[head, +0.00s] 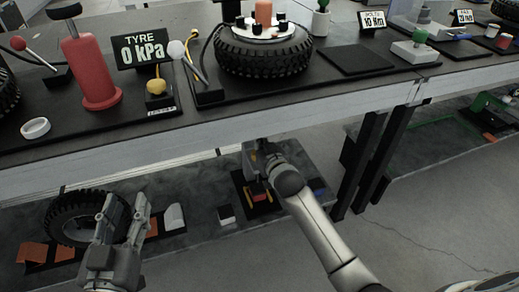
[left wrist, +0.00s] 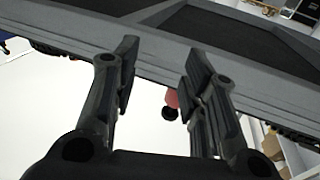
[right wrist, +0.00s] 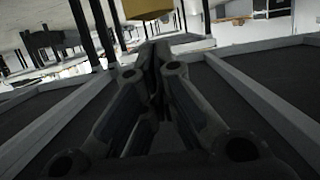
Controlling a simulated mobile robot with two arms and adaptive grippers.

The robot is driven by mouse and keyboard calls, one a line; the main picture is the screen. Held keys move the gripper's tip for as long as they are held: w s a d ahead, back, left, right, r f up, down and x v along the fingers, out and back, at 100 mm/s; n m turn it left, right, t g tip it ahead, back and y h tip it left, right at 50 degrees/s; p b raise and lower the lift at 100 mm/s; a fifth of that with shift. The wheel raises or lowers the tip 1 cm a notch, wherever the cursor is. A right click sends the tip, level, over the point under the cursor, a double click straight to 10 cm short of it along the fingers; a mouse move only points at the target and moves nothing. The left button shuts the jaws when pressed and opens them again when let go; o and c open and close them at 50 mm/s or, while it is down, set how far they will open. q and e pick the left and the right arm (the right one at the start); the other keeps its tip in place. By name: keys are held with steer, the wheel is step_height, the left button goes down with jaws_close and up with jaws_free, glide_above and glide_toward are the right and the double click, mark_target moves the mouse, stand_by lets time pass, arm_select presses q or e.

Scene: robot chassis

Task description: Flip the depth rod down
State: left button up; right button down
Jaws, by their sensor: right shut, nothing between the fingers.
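I cannot make out the depth rod for sure in any view. My right gripper (head: 254,152) is at the lower edge of the bench front, above the lower shelf; its arm partly hides it. In the right wrist view my right gripper (right wrist: 155,52) is shut and empty, with a yellow block (right wrist: 148,8) just beyond its tips at the top edge. Whether they touch is unclear. My left gripper (head: 128,208) is open and empty in front of the lower shelf, near a tyre. In the left wrist view my left gripper (left wrist: 160,65) has its fingers well apart.
A black pad with red and yellow parts (head: 260,196) lies on the lower shelf (head: 190,238) below my right gripper.

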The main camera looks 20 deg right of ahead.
arm_select(q)
steer(key=shift+s+d+r+t+h, duration=0.15)
steer(key=shift+r+t+h, duration=0.15)
steer(key=shift+r+t, duration=0.85)
arm_select(e)
steer(key=shift+f, duration=0.65)
arm_select(q)
steer(key=shift+r+g, duration=0.2)
steer(key=shift+g, duration=0.15)
arm_select(e)
step_height(320, 180, down, 4)
steer(key=shift+r+b, duration=0.15)
steer(key=shift+b, duration=0.8)
arm_select(q)
step_height(320, 180, up, 6)
steer(key=s+t+h, duration=0.1)
steer(key=s+t, duration=0.1)
steer(key=t, duration=0.2)
steer(key=shift+s+d, duration=0.15)
steer(key=shift+s, duration=0.05)
steer(key=shift+w, duration=0.1)
